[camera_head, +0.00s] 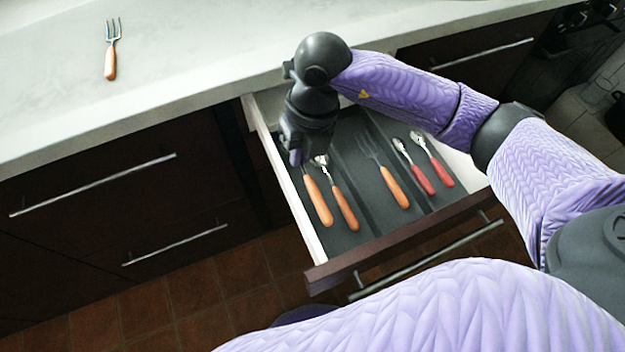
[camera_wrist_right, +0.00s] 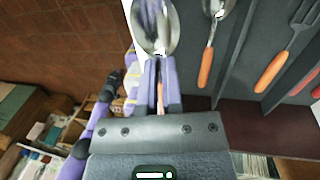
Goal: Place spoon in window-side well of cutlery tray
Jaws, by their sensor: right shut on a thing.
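My right gripper (camera_head: 296,157) is over the left well of the dark cutlery tray (camera_head: 352,233) in the open drawer. It is shut on an orange-handled spoon (camera_head: 319,202); the spoon's bowl (camera_wrist_right: 157,28) shows beyond the fingers (camera_wrist_right: 158,70) in the right wrist view. In the head view the gripper hides the bowl. I cannot tell whether this spoon touches the tray floor. A second orange-handled spoon (camera_head: 346,210) lies beside it in the left well and also shows in the wrist view (camera_wrist_right: 206,62). My left gripper is not in view.
An orange-handled fork (camera_head: 395,187) lies in the middle well. Two red-handled spoons (camera_head: 419,178) (camera_head: 441,172) lie in the right well. Another orange-handled fork (camera_head: 111,58) lies on the pale counter (camera_head: 200,60), which is otherwise bare. The drawer front (camera_head: 400,240) stands out from the cabinets.

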